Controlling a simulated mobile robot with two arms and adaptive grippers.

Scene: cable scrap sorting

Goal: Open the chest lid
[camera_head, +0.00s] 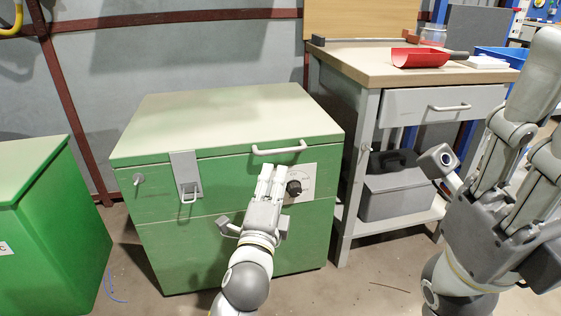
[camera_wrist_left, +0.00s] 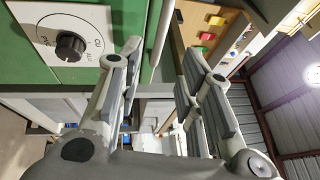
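The green chest (camera_head: 160,240) stands in the middle of the head view with its pale green lid (camera_head: 225,115) shut. A white bar handle (camera_head: 279,148) is on the lid's front edge, and a grey latch (camera_head: 187,177) hangs down the front to its left. My left gripper (camera_head: 271,176) is in front of the chest, just below the handle, with its fingers pointing up at it. In the left wrist view its fingers (camera_wrist_left: 160,60) are apart and a white bar, apparently the handle (camera_wrist_left: 161,35), shows between them. My right gripper (camera_head: 540,100) is raised at the right, its fingers apart and partly cut off.
A black knob (camera_head: 293,188) on a white dial plate is close beside the left gripper; it also shows in the left wrist view (camera_wrist_left: 70,46). A workbench (camera_head: 375,70) with a red scoop (camera_head: 420,57) stands at right. Another green chest (camera_head: 50,230) is at left.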

